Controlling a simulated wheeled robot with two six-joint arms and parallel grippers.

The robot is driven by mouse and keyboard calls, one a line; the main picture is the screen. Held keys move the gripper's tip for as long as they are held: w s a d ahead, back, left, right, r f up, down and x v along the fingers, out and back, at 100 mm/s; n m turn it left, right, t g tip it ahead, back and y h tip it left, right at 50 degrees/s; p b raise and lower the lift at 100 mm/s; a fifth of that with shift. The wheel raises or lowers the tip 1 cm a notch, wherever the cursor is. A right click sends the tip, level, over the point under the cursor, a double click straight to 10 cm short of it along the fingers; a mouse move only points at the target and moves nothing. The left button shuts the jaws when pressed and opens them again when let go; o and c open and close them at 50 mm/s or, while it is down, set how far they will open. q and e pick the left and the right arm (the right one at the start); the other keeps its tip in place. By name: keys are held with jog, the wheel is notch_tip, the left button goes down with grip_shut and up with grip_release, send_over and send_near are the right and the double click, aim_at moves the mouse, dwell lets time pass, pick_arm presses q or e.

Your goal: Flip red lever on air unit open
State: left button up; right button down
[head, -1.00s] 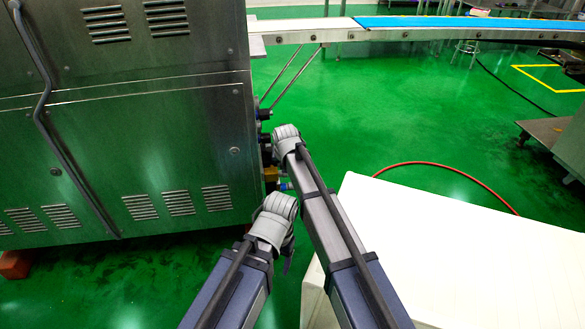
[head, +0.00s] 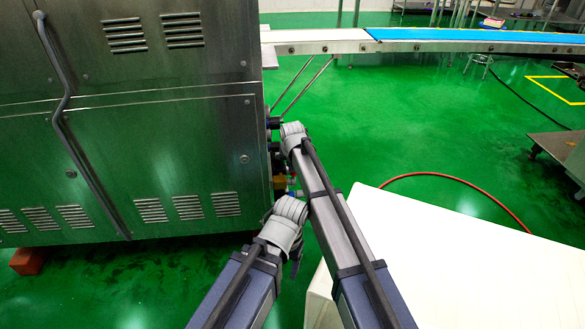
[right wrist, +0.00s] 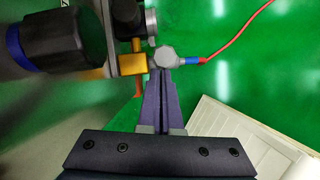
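The air unit (head: 278,182) is on the right side of the steel machine, partly hidden by my arms in the head view. In the right wrist view it shows a dark round bowl (right wrist: 72,40), a brass-coloured fitting (right wrist: 85,63) and a grey round knob (right wrist: 167,57). A red-orange piece, probably the red lever (right wrist: 137,78), hangs just left of my right gripper (right wrist: 164,75). The right fingers look shut together, tips at the grey knob; contact is unclear.
The steel machine (head: 130,120) fills the left. A white box-like surface (head: 450,260) stands at the lower right. A red hose (right wrist: 236,38) runs from a blue fitting (right wrist: 193,60) by the knob. A conveyor (head: 440,40) crosses the back; green floor is open between.

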jog(key=shift+w+r, duration=0.1)
jog(key=shift+w, duration=0.3)
jog(key=shift+r, duration=0.1)
jog(key=p+v, duration=0.7)
jog(key=shift+s+r, duration=0.2)
jog(key=shift+s, duration=0.25)
